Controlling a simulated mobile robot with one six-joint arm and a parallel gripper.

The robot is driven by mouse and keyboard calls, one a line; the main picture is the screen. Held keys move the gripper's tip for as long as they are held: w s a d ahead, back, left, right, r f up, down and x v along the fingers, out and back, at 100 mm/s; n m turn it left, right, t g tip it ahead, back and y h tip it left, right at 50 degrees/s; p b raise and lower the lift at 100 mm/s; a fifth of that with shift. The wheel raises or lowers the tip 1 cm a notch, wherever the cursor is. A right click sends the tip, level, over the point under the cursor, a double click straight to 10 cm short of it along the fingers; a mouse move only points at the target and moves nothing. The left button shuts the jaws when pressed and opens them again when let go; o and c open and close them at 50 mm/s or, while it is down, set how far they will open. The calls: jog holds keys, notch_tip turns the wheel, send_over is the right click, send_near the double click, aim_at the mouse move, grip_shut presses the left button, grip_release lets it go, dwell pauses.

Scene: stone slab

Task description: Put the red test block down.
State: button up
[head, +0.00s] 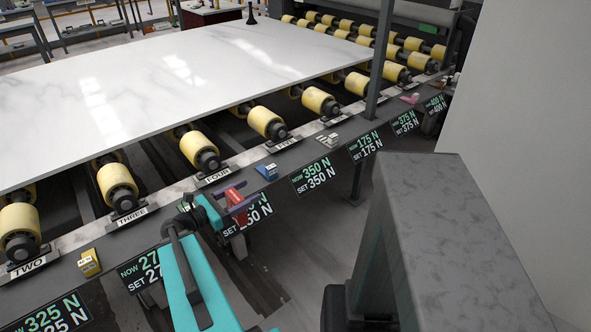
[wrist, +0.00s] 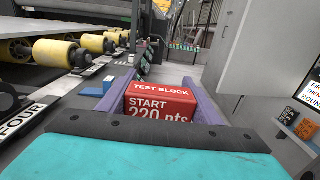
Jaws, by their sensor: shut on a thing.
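The red test block (head: 236,200) is between the fingers of my gripper (head: 232,203). In the wrist view the red test block (wrist: 160,104) shows white lettering, "TEST BLOCK START 220 pts", and sits between the two purple fingers of my gripper (wrist: 162,95). My gripper is shut on it. In the head view the block is by the grey rail (head: 190,212), near the FOUR label. Whether the block touches the rail under it I cannot tell. The block's lower part is hidden by my gripper in the wrist view.
A blue block (head: 267,171) and a yellow block (head: 90,262) lie on the rail to either side. A grey block (head: 328,141) and a pink one (head: 410,98) lie farther along. A white marble slab (head: 180,85) lies on yellow rollers (head: 266,122). Signs hang below the rail.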

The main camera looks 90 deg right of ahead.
jog(key=shift+w+d+f+b, duration=0.15)
jog(key=shift+d+f+b, duration=0.1)
jog(key=shift+b, duration=0.85)
jog(key=d+b, duration=0.1)
jog(key=b, duration=0.5)
jog(key=shift+w+d+b, duration=0.15)
jog(key=shift+w+b, duration=0.05)
jog(key=shift+b, duration=0.1)
jog(key=b, duration=0.9)
jog(key=shift+s+d, duration=0.1)
jog(key=shift+d, duration=0.3)
jog(key=w+d+b, duration=0.1)
jog(key=w+d, duration=0.1)
jog(key=d, duration=1)
jog(key=shift+d+f, duration=0.2)
jog(key=shift+f, duration=0.2)
jog(key=shift+d, duration=0.1)
jog(key=shift+d+f+b, duration=0.15)
jog(key=shift+f+b, duration=0.2)
jog(key=shift+f, duration=0.6)
jog(key=shift+d+f+b, duration=0.15)
jog(key=shift+f+b, duration=0.2)
jog(key=shift+f, duration=0.55)
